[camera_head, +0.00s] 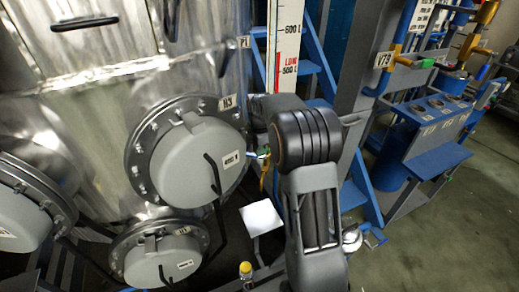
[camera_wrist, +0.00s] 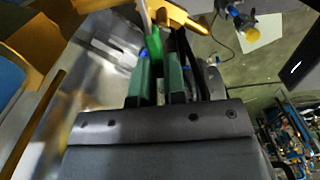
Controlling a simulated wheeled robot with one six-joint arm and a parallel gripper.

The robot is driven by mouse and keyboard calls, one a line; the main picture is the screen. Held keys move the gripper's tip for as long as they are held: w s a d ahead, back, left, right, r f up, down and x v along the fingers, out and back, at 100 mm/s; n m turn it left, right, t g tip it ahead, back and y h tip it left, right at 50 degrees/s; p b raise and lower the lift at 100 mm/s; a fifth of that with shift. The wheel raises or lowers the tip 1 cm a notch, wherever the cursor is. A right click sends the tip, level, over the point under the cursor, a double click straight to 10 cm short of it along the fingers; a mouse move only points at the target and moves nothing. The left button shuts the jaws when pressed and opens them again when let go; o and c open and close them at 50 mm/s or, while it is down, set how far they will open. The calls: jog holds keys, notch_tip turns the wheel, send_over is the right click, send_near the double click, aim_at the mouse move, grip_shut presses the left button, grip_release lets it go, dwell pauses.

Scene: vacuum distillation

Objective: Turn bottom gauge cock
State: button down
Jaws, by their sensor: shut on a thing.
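The bottom gauge cock shows in the wrist view as a yellow brass body (camera_wrist: 183,15) with a green handle (camera_wrist: 153,45). My gripper (camera_wrist: 158,68) is shut on the green handle, its two fingers on either side of it. In the head view the cock's yellow part (camera_head: 264,178) shows just left of my arm, low on the tank's right side. My arm hides most of the cock and the fingertips there. The level gauge (camera_head: 288,45), a white scale with a red column, rises above it.
The steel tank (camera_head: 105,110) with bolted round covers (camera_head: 195,160) fills the left. Blue framing (camera_head: 320,55) stands close behind my arm. A blue panel rack (camera_head: 435,125) with yellow piping is at right. Open floor (camera_head: 440,235) lies at lower right.

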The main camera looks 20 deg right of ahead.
dwell(0.3)
jog(key=shift+d+r+y+p, duration=0.2)
jog(key=shift+r+y+p, duration=0.3)
jog(key=shift+y+p, duration=0.25)
jog(key=c, duration=1.2)
grip_release()
jog(key=shift+d+r, duration=0.25)
jog(key=shift+r, duration=1.6)
jog(key=shift+d+r, duration=0.2)
jog(key=shift+r, duration=1.65)
